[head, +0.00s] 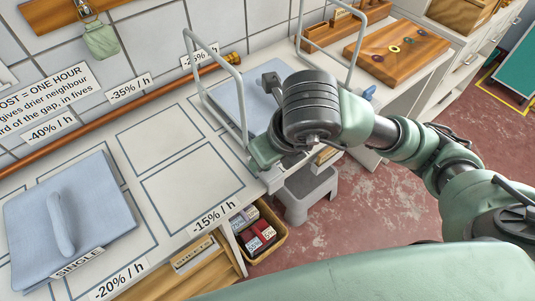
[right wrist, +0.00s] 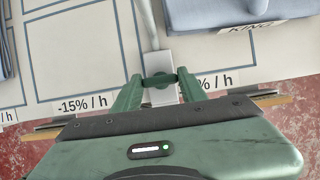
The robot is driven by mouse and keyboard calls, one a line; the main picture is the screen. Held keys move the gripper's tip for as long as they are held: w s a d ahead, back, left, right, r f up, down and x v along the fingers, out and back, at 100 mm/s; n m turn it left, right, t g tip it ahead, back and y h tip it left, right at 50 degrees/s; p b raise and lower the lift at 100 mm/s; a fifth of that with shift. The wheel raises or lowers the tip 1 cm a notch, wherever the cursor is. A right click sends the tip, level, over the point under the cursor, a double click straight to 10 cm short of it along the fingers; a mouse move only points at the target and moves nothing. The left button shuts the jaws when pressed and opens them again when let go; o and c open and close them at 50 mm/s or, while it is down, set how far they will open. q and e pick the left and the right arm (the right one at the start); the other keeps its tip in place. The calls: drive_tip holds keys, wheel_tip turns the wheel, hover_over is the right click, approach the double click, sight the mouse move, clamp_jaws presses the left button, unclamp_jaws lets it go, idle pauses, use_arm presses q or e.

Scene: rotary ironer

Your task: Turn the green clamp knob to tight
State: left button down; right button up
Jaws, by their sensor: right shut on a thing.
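The green clamp knob (right wrist: 161,80) shows between my finger tips in the right wrist view, in front of a grey metal plate (right wrist: 164,60) at the foot of a pale upright tube (right wrist: 147,25). My right gripper (right wrist: 160,82) is shut on the knob, one green finger on each side. In the head view my right gripper (head: 264,158) is at the counter's front edge, by the foot of a bent metal tube frame (head: 238,92). There my wrist and fingers hide the knob. Its tightness cannot be read. My left gripper is not in view.
Folded blue cloths lie on the counter, one at the left (head: 85,222) and one behind my wrist (head: 245,100). A grey step stool (head: 305,192) and a yellow bin (head: 262,232) stand below. The outlined counter area (head: 190,180) left of my gripper is clear.

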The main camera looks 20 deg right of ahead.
sight(273, 174)
drive_tip(key=o, duration=1.4)
drive_tip(key=v, duration=0.2)
drive_tip(key=p+v, duration=0.1)
drive_tip(key=v, duration=0.2)
drive_tip(key=shift+w, duration=0.25)
drive_tip(key=shift+s+r+b, duration=0.25)
drive_tip(key=shift+b, duration=0.2)
drive_tip(key=shift+r+b, duration=0.15)
drive_tip(key=shift+b, duration=0.4)
drive_tip(key=shift+b+v, duration=1.1)
drive_tip(key=shift+v, duration=0.05)
drive_tip(key=shift+s, duration=0.15)
